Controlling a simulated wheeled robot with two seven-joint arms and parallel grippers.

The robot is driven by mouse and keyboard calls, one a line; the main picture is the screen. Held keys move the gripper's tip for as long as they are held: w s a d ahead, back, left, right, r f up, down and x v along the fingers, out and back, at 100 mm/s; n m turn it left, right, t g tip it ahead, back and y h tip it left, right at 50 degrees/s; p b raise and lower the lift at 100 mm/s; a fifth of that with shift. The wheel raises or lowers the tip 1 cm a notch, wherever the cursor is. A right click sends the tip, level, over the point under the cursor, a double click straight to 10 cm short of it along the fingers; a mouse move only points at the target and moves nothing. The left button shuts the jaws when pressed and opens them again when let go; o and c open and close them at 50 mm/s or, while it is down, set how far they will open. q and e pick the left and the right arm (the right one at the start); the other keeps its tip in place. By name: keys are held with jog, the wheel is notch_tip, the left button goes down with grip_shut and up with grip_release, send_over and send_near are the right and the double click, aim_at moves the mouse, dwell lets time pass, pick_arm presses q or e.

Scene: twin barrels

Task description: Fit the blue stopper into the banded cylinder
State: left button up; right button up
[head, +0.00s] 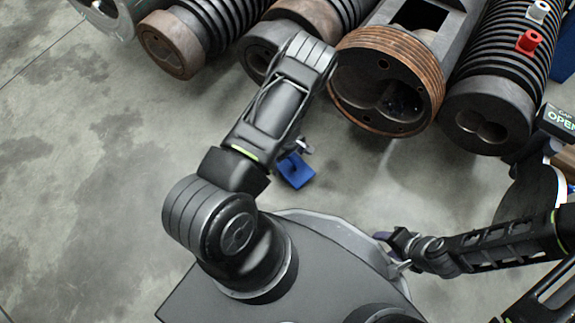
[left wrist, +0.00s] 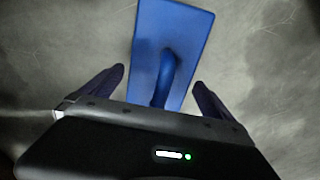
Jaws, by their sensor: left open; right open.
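The blue stopper (head: 296,171) shows just below my left gripper (head: 301,149) in the head view, over the grey floor. In the left wrist view it is a flat blue plate (left wrist: 190,32) with a raised loop handle. My left gripper (left wrist: 160,88) is open, its fingers on either side of the handle and apart from it. A large cylinder with a brown grooved band (head: 432,62) around its end lies at the upper right; its end face has a double round recess. My right gripper (head: 390,250) is open and empty at the right of my base.
Several dark ribbed cylinders lie along the top, one at the right (head: 490,115) with a double hole. A red block (head: 529,41) and a white block (head: 538,11) sit on it. An "OPEN" sign (head: 561,117) stands at the right edge. The left floor is clear.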

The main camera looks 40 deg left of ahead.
pick_arm(q)
jog(key=shift+f, duration=0.15)
jog(key=shift+c, duration=0.2)
dwell(0.3)
jog(key=c, duration=1.8)
notch_tip(320, 180, up, 10)
jog(key=p, duration=0.4)
jog(key=shift+p, duration=0.4)
jog(key=shift+c, duration=0.2)
pick_arm(e)
jog(key=r, duration=0.4)
jog(key=shift+s+r, duration=0.35)
